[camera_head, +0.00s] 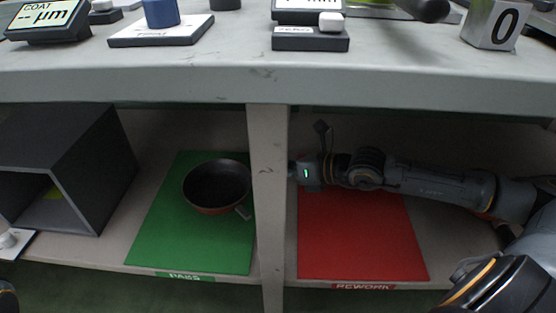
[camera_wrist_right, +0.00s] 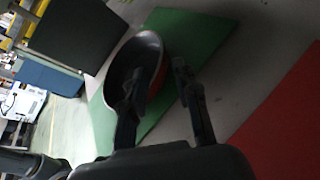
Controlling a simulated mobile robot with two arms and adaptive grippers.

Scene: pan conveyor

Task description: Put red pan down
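The red pan (camera_head: 217,187), dark inside and reddish outside, rests on the green mat (camera_head: 165,240) labelled PASS on the lower shelf. A short piece of its handle shows at its lower right. My right arm reaches in from the right over the red mat (camera_head: 360,250) labelled REWORK. In the head view its gripper is hidden behind the shelf post. In the right wrist view my right gripper (camera_wrist_right: 159,72) has its fingers spread apart; one finger overlaps the pan (camera_wrist_right: 135,60), and I cannot tell whether they touch. My left gripper is not in view.
The upright post (camera_head: 267,200) stands between the two mats. The worktop (camera_head: 200,80) lies above the shelf and carries gauges and a block marked 0 (camera_head: 495,24). A dark open box (camera_head: 75,170) stands left of the green mat. The front of the red mat is clear.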

